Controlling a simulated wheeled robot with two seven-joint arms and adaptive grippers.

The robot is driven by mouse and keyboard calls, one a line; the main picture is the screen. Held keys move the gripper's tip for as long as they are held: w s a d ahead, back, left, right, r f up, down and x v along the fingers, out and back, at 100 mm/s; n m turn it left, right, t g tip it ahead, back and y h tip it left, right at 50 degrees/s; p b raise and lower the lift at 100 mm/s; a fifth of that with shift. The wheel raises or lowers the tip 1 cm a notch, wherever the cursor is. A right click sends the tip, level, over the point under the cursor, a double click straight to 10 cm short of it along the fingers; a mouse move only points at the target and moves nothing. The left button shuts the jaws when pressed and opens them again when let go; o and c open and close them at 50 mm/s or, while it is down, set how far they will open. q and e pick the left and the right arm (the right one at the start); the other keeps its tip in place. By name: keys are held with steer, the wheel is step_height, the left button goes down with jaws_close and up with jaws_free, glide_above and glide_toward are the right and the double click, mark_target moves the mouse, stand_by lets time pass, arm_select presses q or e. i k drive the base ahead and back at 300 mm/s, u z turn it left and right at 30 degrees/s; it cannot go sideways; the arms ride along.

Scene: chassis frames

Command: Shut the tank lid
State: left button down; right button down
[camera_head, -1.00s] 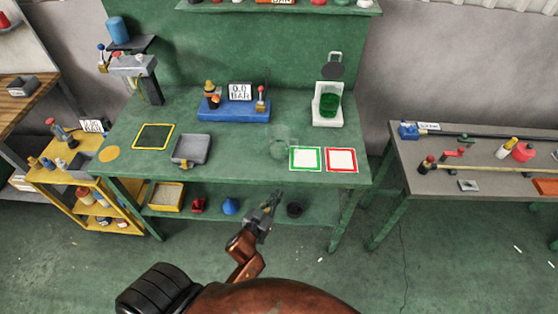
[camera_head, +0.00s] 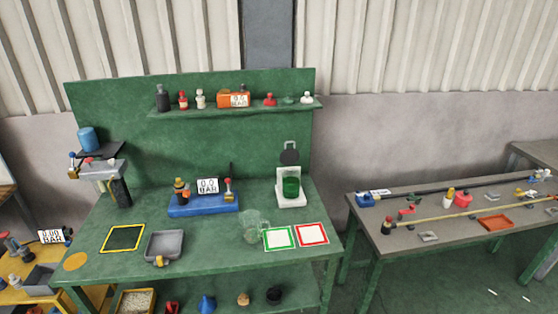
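The tank (camera_head: 291,187) is a clear vessel with green contents on a white stand (camera_head: 291,202), at the back right of the green workbench. Neither of my grippers is in view.
A blue pressure unit (camera_head: 204,205) stands left of the tank. A clear jug (camera_head: 254,226) and green-framed (camera_head: 279,238) and red-framed (camera_head: 312,234) white pads are in front. A grey tray (camera_head: 165,245) lies further left. A shelf (camera_head: 235,110) hangs above.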

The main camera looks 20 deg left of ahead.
mark_target(288, 156)
steer(key=z, duration=0.65)
steer(key=k, duration=0.15)
steer(key=u, duration=1.65)
steer(key=i, duration=0.65)
steer(key=u, duration=0.2)
